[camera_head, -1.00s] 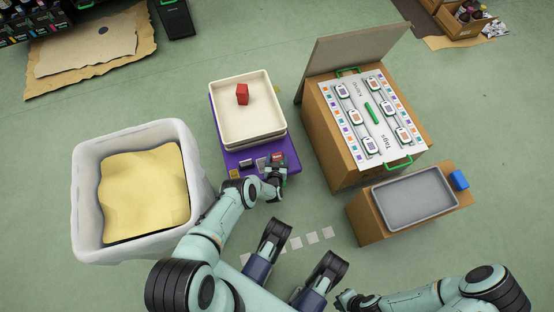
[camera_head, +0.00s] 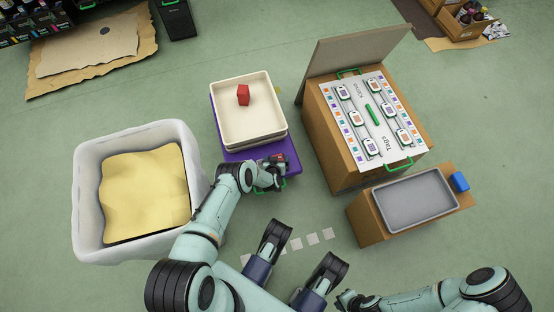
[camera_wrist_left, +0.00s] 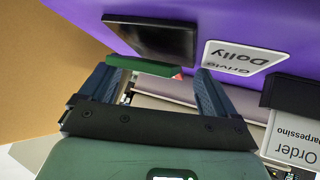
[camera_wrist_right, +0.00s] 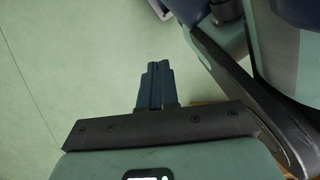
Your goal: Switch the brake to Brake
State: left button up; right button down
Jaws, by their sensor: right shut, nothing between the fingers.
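The purple dolly (camera_head: 232,150) stands in the middle of the head view, with cream trays stacked on it. My left gripper (camera_wrist_left: 158,72) is at its front end, fingers apart. In the left wrist view, a green bar (camera_wrist_left: 145,66) and a small red part (camera_wrist_left: 178,76) show between the fingertips; I cannot tell whether the fingers touch them. A black panel (camera_wrist_left: 150,38) and a "Dolly" label (camera_wrist_left: 241,57) are on the purple face. No brake marking is readable. My right gripper (camera_wrist_right: 155,85) is shut and empty over the floor, far from the dolly.
A red block (camera_head: 243,95) lies in the top cream tray (camera_head: 268,118). A white bin (camera_head: 88,205) stands left. Right are a cardboard box with a tag board (camera_head: 372,115) and a grey tray (camera_head: 414,198) on a smaller box. An order card (camera_wrist_left: 295,135) shows near the left gripper.

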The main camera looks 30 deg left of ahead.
pick_arm(q)
jog(key=p+v, duration=0.7)
jog(key=v, duration=0.6)
jog(key=shift+s+r, duration=0.15)
pick_arm(e)
jog(key=w+a+r+n+t, duration=0.1)
jog(key=w+r+t, duration=0.3)
jog(key=w+r, duration=0.6)
jog(key=shift+w+a, duration=0.25)
jog(key=shift+a, duration=0.5)
